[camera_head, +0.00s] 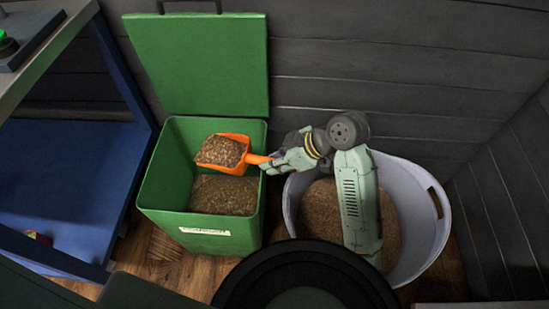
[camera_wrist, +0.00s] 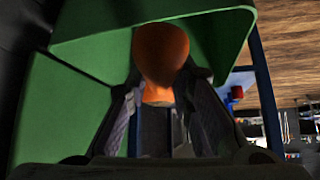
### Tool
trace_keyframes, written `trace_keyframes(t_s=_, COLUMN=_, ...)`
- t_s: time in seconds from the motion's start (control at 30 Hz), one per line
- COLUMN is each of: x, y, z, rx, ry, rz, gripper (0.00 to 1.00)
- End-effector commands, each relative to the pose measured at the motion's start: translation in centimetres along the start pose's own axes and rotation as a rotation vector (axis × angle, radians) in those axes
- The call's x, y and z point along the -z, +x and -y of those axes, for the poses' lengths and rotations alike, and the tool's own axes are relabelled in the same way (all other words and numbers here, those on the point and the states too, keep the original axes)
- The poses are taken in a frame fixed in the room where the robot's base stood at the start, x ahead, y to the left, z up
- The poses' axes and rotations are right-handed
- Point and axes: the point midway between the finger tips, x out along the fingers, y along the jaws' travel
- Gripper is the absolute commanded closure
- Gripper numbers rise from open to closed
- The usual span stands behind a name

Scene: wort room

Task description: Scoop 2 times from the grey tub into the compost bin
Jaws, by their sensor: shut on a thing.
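My gripper (camera_head: 281,160) is shut on the handle of an orange scoop (camera_head: 242,143). The scoop is heaped with brown grain and is held over the open green compost bin (camera_head: 160,194), near its back right part. The bin has brown grain (camera_head: 222,195) inside and a pale label on its front. The grey tub (camera_head: 425,217) stands to the right of the bin and holds brown grain (camera_head: 322,214); my arm crosses over it and hides part of it. In the wrist view, the orange handle (camera_wrist: 160,57) sits between my fingers, with the green bin wall behind; the scoop's load is hidden there.
The bin's green lid (camera_head: 200,62) stands open against the dark plank wall (camera_head: 400,60). A blue-framed bench (camera_head: 70,170) is close on the left. Another plank wall is on the right. Wooden floor (camera_head: 160,260) shows in front of the bin.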

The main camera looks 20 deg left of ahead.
Motion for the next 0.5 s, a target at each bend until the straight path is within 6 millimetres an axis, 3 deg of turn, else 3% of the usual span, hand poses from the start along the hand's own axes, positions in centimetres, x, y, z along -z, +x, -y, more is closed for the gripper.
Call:
trace_keyframes(t_s=0.07, x=-0.4, y=0.6, z=0.0, rx=-0.002, ry=0.000, rz=0.000, gripper=1.00)
trace_keyframes(t_s=0.5, x=1.7, y=-0.8, z=0.0, rx=0.000, ry=0.000, rz=0.080, gripper=1.00)
